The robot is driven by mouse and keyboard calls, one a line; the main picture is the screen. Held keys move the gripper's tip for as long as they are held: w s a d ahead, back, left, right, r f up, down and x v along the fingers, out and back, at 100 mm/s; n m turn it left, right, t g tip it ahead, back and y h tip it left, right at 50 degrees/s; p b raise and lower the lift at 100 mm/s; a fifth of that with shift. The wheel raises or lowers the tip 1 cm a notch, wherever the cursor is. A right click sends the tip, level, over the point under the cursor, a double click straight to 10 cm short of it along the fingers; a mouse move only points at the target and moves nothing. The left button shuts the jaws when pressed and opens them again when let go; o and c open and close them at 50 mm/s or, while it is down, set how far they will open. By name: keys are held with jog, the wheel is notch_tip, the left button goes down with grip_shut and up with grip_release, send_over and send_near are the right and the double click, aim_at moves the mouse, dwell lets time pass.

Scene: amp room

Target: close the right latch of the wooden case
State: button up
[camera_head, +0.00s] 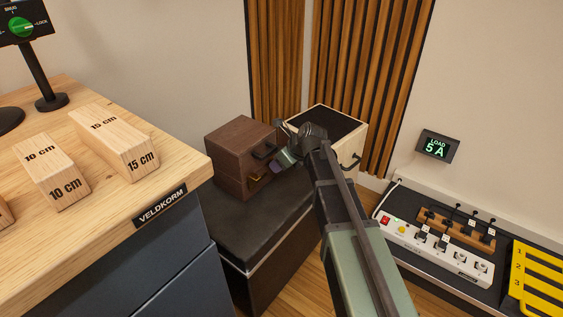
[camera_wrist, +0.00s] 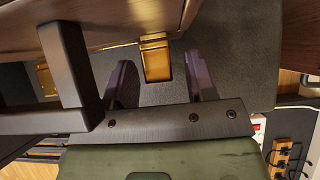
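The dark brown wooden case (camera_head: 240,150) stands on a black-topped box, and its front with a black handle (camera_head: 264,150) faces my gripper (camera_head: 284,160). One brass latch (camera_head: 257,180) shows low on that front. In the wrist view the case edge runs along the top and the handle (camera_wrist: 65,65) stands at the left. A brass latch (camera_wrist: 155,58) right of the handle sticks out from the case, between the two spread fingers of my gripper (camera_wrist: 158,72), apart from both. Another brass latch (camera_wrist: 46,80) is partly hidden behind the handle.
The black-topped box (camera_head: 250,225) supports the case. A white case with a dark top (camera_head: 350,148) stands just behind my arm. A wooden bench (camera_head: 165,175) with marked blocks is at the left. A power strip (camera_head: 425,245) lies at the right.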

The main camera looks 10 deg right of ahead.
jog(key=p+v, duration=0.8)
jog(key=v, duration=0.2)
jog(key=shift+s+r+p, duration=0.2)
jog(key=shift+r+p, duration=0.1)
jog(key=shift+p, duration=0.05)
jog(key=shift+d, duration=0.1)
